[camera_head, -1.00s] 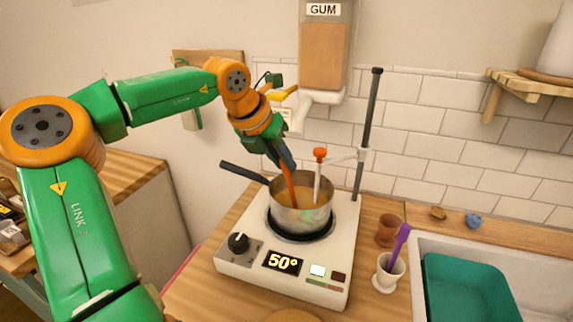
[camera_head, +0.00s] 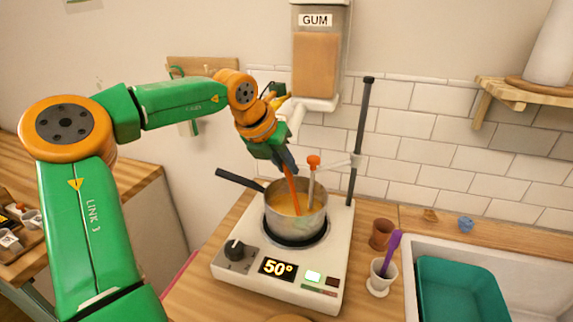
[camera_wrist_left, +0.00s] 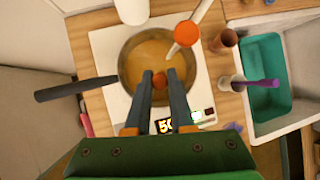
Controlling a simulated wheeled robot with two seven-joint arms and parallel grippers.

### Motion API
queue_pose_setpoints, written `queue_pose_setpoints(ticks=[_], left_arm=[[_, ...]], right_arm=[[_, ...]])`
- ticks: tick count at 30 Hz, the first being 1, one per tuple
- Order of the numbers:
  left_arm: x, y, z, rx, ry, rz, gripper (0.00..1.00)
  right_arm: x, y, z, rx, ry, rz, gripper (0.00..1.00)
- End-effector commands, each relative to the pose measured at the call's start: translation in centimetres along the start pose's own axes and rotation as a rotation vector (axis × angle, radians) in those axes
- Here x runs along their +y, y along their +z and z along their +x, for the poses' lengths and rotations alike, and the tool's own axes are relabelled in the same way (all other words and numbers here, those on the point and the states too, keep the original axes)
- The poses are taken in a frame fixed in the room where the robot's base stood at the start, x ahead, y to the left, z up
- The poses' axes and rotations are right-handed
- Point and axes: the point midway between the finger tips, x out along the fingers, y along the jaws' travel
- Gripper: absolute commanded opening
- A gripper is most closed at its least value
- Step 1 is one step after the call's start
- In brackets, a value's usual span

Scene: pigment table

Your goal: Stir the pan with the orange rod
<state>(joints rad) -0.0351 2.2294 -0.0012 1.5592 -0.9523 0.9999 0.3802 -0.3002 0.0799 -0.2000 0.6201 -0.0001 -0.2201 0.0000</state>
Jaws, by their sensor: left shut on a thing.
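The pan (camera_head: 291,219) is a metal saucepan with a dark handle, standing on a white hotplate (camera_head: 335,240) that reads 50°. It holds an amber liquid (camera_head: 283,203). My left gripper (camera_head: 287,166) is above the pan and shut on the orange rod (camera_head: 293,188), whose lower end dips into the liquid. In the left wrist view the gripper fingers (camera_wrist_left: 167,82) close around the rod's round orange end (camera_wrist_left: 172,75), over the pan (camera_wrist_left: 127,65). The rod's tip is hidden in the liquid. My right gripper is not in view.
A white probe with an orange-red top (camera_head: 313,163) is clamped to a dark stand pole (camera_head: 361,130) and reaches into the pan. A gum dispenser (camera_head: 317,65) hangs behind. Right of the hotplate are a brown cup (camera_head: 381,234), a white cup (camera_head: 378,284) with a purple tool and a sink with a teal tub (camera_head: 457,288).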

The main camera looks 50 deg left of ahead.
Motion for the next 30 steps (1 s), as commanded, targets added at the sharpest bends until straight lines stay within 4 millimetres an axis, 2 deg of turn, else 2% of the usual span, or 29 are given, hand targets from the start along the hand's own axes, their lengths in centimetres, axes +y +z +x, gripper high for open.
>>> queue_pose_setpoints(ticks=[5,24,30], left_arm=[[-0.1,0.5,-1.1,-0.001,0.0,0.0,0.0],[-0.1,3.3,-7.8,-0.001,0.0,0.0,0.0],[0.0,3.3,-8.0,0.001,0.0,0.0,0.0]], right_arm=[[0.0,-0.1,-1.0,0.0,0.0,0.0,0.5],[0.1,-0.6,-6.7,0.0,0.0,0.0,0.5],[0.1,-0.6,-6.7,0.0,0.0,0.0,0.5]])
